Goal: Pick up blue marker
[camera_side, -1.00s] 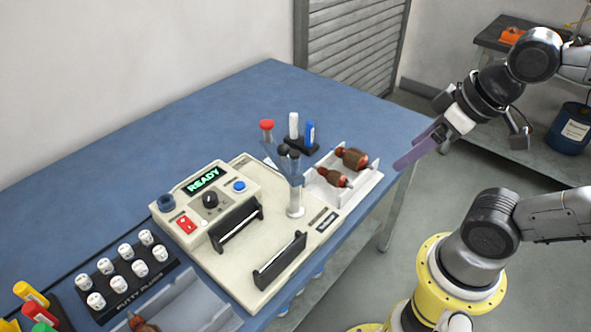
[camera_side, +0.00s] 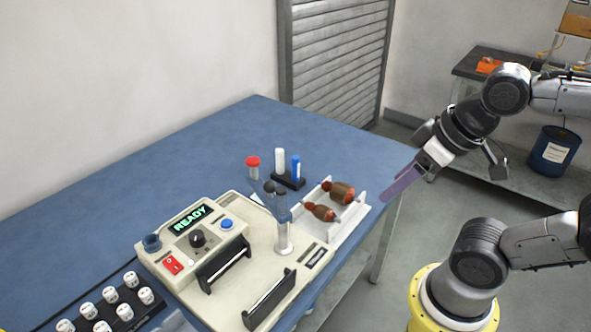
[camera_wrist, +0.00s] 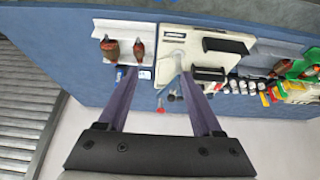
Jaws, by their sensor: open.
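The blue marker (camera_side: 296,167) stands upright in a small black holder (camera_side: 290,181) on the blue table, just right of a white marker (camera_side: 279,160). In the wrist view a small blue spot beyond the left fingertip is probably the blue marker (camera_wrist: 119,74). My gripper (camera_side: 402,184) is open and empty, with purple fingers, near the table's right edge. It is to the right of the marker and apart from it.
A white tray (camera_side: 345,228) with two brown-red armatures lies between the marker holder and my gripper. A red-capped item (camera_side: 253,163) stands to the left. The table behind is clear.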

